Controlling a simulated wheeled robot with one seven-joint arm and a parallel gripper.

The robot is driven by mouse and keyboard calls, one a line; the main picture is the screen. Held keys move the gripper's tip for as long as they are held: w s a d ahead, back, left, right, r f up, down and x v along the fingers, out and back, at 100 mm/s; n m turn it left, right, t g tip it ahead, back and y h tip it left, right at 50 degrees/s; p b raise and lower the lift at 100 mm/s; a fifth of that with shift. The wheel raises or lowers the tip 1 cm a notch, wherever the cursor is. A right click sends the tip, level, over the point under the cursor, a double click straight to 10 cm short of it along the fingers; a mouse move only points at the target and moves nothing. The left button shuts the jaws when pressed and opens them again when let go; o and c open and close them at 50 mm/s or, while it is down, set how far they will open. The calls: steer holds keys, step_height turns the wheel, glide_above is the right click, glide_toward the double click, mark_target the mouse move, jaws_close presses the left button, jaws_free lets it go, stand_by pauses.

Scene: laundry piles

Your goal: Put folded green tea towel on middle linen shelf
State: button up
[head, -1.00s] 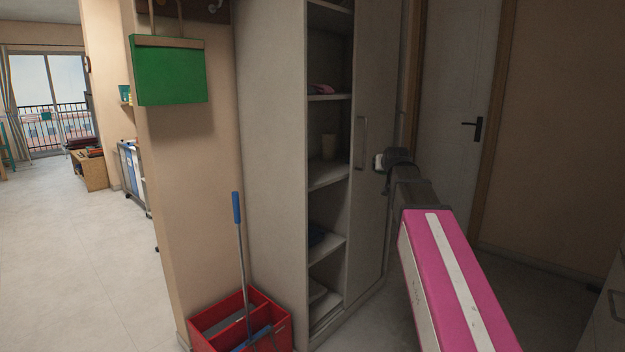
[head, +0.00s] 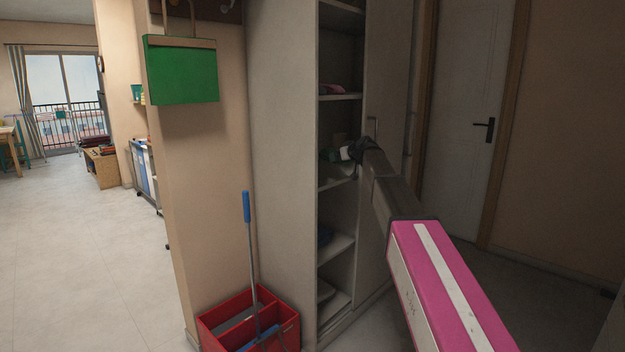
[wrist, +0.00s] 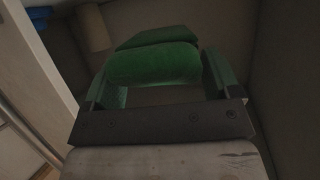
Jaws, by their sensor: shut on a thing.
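The green tea towel (wrist: 153,64) lies folded between the two fingers of my gripper (wrist: 158,82) in the wrist view. My gripper is shut on it. In the head view my gripper (head: 346,153) reaches into the open cupboard, at the middle linen shelf (head: 336,183). My gripper and arm hide part of the shelf.
A beige cup (wrist: 93,27) stands beyond the towel. A red bucket (head: 290,334) stands left of the cupboard. The cupboard door (head: 388,110) is close to my arm's right side.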

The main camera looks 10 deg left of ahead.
mark_target(321, 151)
steer(key=w+a+n, duration=0.1)
steer(key=w+a, duration=0.1)
steer(key=w+a+n+g+y, duration=0.1)
steer(key=a, duration=0.2)
steer(key=w+a+g+y, duration=0.1)
steer(key=w+a, duration=0.1)
steer(key=a, duration=0.1)
steer(key=shift+w+a+r+n, duration=0.25)
steer(key=shift+w+r+n, duration=0.05)
steer(key=shift+r+n, duration=0.1)
steer(key=shift+w+a+f+y, duration=0.1)
steer(key=shift+a+y, duration=0.15)
steer(key=shift+y, duration=0.05)
step_height(321, 151, down, 10)
steer(key=shift+r, duration=0.1)
steer(key=o, duration=0.8)
